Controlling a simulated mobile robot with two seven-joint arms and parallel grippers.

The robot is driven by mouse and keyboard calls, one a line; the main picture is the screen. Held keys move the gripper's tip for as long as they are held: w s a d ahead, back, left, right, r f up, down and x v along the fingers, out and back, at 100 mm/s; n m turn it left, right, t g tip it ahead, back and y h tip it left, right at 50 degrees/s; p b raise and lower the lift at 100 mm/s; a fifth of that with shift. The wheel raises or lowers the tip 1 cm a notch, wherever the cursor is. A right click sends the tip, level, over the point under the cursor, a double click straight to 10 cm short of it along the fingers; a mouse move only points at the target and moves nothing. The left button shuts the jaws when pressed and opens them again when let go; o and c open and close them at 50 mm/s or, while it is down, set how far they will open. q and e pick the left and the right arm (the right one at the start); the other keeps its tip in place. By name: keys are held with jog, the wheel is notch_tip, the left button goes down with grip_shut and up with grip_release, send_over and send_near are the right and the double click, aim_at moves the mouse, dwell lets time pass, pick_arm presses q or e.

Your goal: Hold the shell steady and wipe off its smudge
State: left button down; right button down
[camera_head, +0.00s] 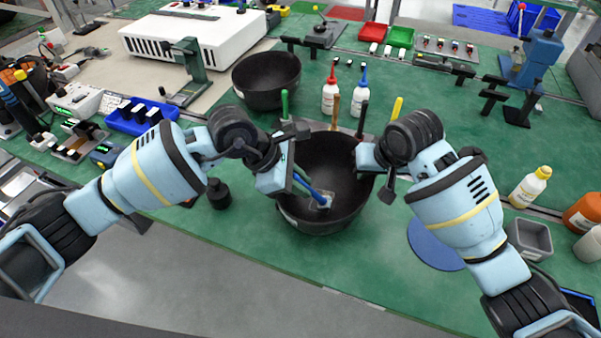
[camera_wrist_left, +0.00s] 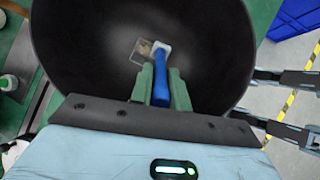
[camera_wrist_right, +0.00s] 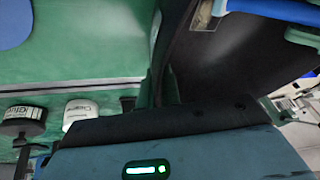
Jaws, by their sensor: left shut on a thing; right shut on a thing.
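The shell is a black bowl (camera_head: 335,222) on the green mat. My left gripper (camera_head: 294,176) is inside the bowl, shut on the blue handle of a wiping tool (camera_head: 309,189). In the left wrist view, the tool's blue handle (camera_wrist_left: 161,88) runs between the fingers to a pale head. A brownish, squarish smudge (camera_wrist_left: 142,50) shows on the bowl's inner wall beside that head; part of it may be hidden. My right gripper (camera_wrist_right: 164,88) is shut on the bowl's right rim, its fingers partly dark in the right wrist view.
A second black bowl (camera_head: 266,78) stands behind. White and red (camera_head: 330,92) and white and blue (camera_head: 360,93) bottles stand behind the shell. A blue disc (camera_head: 432,247) and grey bin (camera_head: 530,238) lie to the right. A small black bottle (camera_head: 218,195) stands left.

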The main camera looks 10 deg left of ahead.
pick_arm(q)
jog(key=shift+w+d+f, duration=0.2)
jog(key=shift+w+f, duration=0.25)
jog(key=shift+w, duration=0.2)
jog(key=shift+w+d, duration=0.2)
jog(key=shift+w, duration=0.6)
jog(key=shift+w+d, duration=0.15)
jog(key=shift+w, duration=0.6)
jog(key=shift+w+d, duration=0.2)
jog(key=shift+w, duration=0.6)
jog(key=shift+s+a, duration=0.25)
jog(key=shift+s, duration=0.75)
jog(key=shift+s+a, duration=0.2)
jog(key=shift+s, duration=0.75)
jog(key=shift+s+a, duration=0.25)
jog(key=shift+s, duration=0.75)
jog(key=shift+s+r, duration=0.1)
jog(key=shift+r, duration=3.95)
jog(key=shift+w+d+f, duration=0.15)
jog(key=shift+w+f, duration=0.1)
jog(key=shift+w, duration=0.3)
jog(key=shift+w+d+f, duration=0.1)
jog(key=shift+w+f, duration=0.15)
jog(key=shift+w, duration=0.3)
jog(key=shift+r, duration=0.45)
